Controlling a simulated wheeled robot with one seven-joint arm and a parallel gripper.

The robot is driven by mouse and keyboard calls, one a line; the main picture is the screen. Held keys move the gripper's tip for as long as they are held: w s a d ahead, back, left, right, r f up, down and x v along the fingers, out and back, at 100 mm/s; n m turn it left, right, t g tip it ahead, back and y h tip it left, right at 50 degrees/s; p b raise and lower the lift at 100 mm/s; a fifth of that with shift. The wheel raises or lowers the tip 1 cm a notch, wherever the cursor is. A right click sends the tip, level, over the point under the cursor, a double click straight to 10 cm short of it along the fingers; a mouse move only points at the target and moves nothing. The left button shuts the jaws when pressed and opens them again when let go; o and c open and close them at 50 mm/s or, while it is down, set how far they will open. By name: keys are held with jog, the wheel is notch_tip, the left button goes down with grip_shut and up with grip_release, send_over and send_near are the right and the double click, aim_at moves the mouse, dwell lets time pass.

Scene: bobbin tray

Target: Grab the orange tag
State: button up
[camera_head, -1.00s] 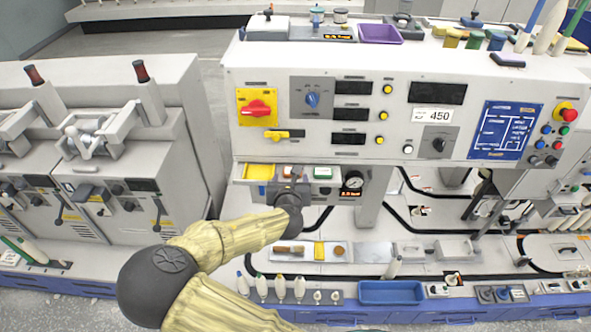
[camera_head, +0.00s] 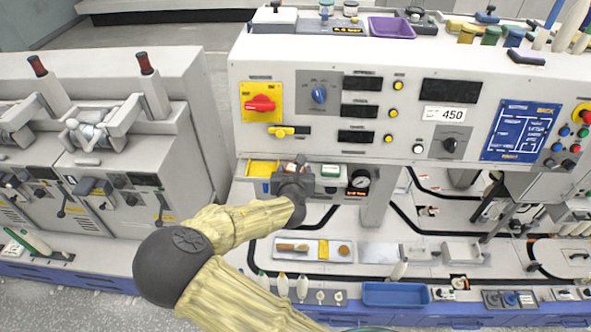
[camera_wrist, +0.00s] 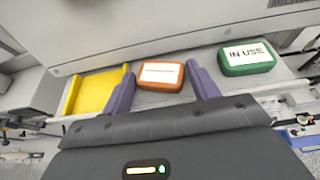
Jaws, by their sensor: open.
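The orange tag (camera_wrist: 160,75) lies on a grey shelf below the machine panel in the wrist view, with a white label on its top. My gripper (camera_wrist: 163,86) is open, its purple fingers on either side of the tag, with a gap to each finger visible. The tag also shows small in the head view (camera_head: 290,166), partly hidden behind my gripper (camera_head: 292,178). I cannot tell how high the fingers are above the shelf.
A green "IN USE" tag (camera_wrist: 246,57) sits right of the right finger. A yellow tray (camera_wrist: 92,92) is beside the left finger. The machine's panel (camera_head: 330,120) rises behind the shelf. A gauge (camera_head: 360,179) stands to the right.

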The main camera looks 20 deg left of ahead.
jog(key=shift+s+d, duration=0.1)
jog(key=shift+d, duration=0.15)
jog(key=shift+c, duration=0.2)
jog(key=shift+w+d, duration=0.25)
jog(key=c, duration=0.6)
jog(key=shift+s+a, duration=0.15)
jog(key=shift+a, duration=0.05)
jog(key=shift+a+r, duration=0.1)
jog(key=shift+r, duration=0.4)
jog(key=r+b, duration=0.2)
jog(key=r, duration=1.5)
jog(key=shift+w, duration=0.2)
